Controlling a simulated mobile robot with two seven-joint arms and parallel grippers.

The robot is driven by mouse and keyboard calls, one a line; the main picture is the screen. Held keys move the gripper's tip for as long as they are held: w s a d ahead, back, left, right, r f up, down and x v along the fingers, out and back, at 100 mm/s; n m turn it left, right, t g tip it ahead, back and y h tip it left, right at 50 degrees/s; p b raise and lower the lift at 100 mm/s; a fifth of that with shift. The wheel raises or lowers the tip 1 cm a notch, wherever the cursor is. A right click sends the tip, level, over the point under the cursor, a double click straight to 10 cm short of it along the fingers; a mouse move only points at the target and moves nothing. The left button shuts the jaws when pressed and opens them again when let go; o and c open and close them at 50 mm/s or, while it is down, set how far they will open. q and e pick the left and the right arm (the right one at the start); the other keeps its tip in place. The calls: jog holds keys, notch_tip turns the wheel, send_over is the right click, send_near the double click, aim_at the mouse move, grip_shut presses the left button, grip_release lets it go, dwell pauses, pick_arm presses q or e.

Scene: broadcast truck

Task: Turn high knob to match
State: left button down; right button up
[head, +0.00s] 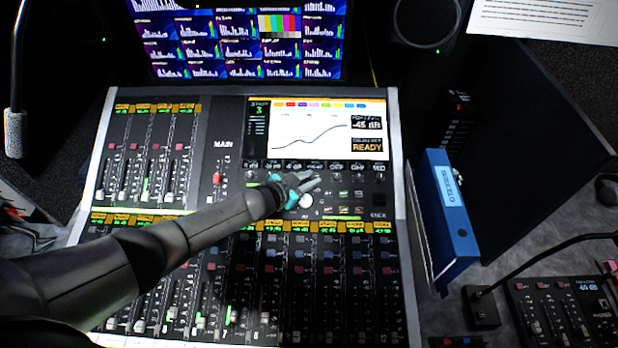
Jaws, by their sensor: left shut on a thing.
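The mixing console (230,140) fills the middle of the head view. Its screen (315,130) shows a rising curve, a readout that looks like -45 dB, and a box reading READY. A row of small dark knobs (380,178) runs just below the screen; their labels are too small to read surely. My left gripper (309,182), with teal parts at its base, reaches in from the lower left. Its fingers are shut on a small knob in this row, mostly hidden by the fingers. My right gripper is out of view.
Fader banks lie left of and below my left arm, which covers part of them. A blue binder (450,210) stands at the console's right side. A smaller control panel (565,315) is at the lower right. Monitors (240,45) and a speaker (427,22) stand behind.

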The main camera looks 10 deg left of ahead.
pick_arm(q)
jog(key=c, duration=0.7)
grip_release()
jog(key=shift+c, duration=0.2)
jog(key=shift+s, duration=0.1)
jog(key=p+v, duration=0.4)
jog(key=v, duration=1.1)
jog(key=shift+s, duration=0.1)
